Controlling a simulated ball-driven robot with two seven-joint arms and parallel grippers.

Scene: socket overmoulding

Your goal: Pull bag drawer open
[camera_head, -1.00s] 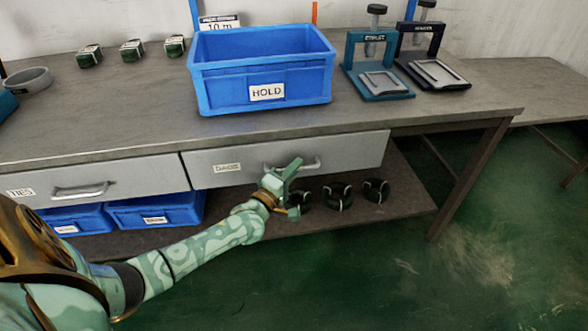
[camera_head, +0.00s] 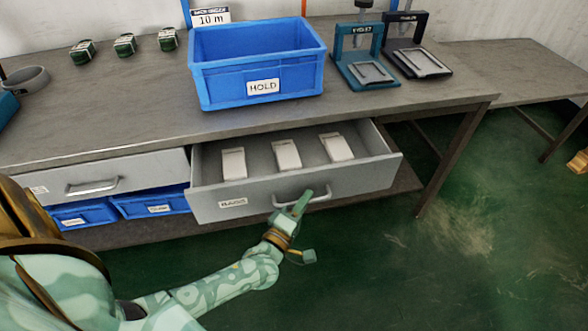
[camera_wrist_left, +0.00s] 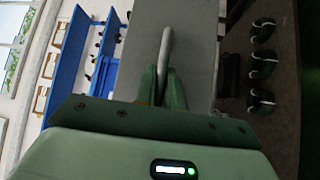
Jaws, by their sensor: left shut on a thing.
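The bag drawer (camera_head: 350,186) under the bench is pulled out. Its front carries a label reading BAGS (camera_head: 233,203). Three white packs (camera_head: 286,155) lie spaced apart inside it. My left gripper (camera_head: 300,201) is at the drawer's handle (camera_head: 318,194) and is shut on it. In the left wrist view the handle (camera_wrist_left: 165,50) runs down between the two fingers (camera_wrist_left: 162,88), against the grey drawer front (camera_wrist_left: 190,40). My right gripper is not in view.
A blue HOLD bin (camera_head: 258,62) stands on the bench above the drawer. Two presses (camera_head: 365,68) stand to its right. A closed drawer (camera_head: 110,175) is to the left, with blue bins (camera_head: 150,203) below. The green floor in front is clear.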

